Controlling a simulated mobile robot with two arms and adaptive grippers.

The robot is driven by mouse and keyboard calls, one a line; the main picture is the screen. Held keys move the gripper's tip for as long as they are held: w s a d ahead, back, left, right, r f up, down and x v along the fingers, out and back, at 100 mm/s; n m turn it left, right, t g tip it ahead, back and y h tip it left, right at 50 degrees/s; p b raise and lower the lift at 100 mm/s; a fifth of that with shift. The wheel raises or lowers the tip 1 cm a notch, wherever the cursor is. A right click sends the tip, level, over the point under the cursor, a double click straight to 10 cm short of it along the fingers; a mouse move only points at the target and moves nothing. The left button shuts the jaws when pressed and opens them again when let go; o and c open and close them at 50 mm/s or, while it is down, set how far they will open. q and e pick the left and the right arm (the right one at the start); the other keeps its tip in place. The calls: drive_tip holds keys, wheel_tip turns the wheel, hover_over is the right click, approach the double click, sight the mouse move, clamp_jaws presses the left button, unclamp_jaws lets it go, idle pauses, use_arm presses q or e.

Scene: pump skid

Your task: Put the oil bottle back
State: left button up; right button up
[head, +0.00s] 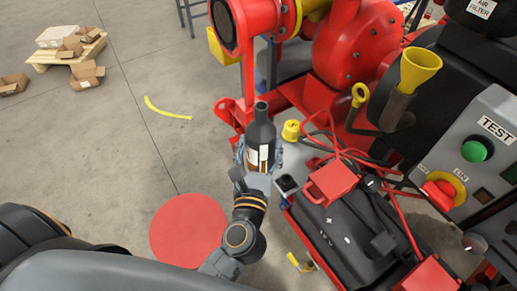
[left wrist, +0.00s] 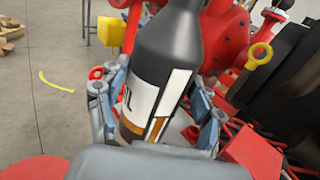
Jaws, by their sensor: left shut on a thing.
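The oil bottle (head: 262,135) is black with a white and brown label. It stands roughly upright in the head view, in front of the red pump frame. My left gripper (head: 259,157) is shut around its labelled lower part. In the left wrist view the bottle (left wrist: 168,70) fills the middle, tilted a little, with the fingers of my left gripper (left wrist: 160,110) on both sides. The bottle's base is hidden by the gripper, so I cannot tell whether it touches anything below. My right gripper is not in view.
A yellow cap (head: 291,131) sits just right of the bottle. A black battery with red clamps (head: 332,182) and cables lies to the right. A yellow funnel (head: 418,68) and a test panel (head: 480,150) stand farther right. The floor at left is clear around a red disc (head: 188,231).

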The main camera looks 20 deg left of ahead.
use_arm(q)
drive_tip(key=w+a+f+b, duration=0.1)
drive_tip(key=w+f, duration=1.1)
drive_tip(key=w, duration=0.1)
drive_tip(key=shift+a+f+b, duration=0.15)
drive_tip(key=shift+a+b, duration=0.25)
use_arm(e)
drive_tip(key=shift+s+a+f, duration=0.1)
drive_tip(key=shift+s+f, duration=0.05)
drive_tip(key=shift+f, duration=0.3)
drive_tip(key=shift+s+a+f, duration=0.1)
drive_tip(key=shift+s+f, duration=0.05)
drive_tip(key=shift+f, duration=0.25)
use_arm(q)
drive_tip(key=shift+f, duration=0.1)
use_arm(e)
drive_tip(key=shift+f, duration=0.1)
use_arm(q)
drive_tip(key=o, duration=0.9)
drive_tip(key=shift+f, duration=0.2)
drive_tip(key=o, duration=0.4)
drive_tip(key=shift+r, duration=0.1)
drive_tip(key=shift+s, duration=0.1)
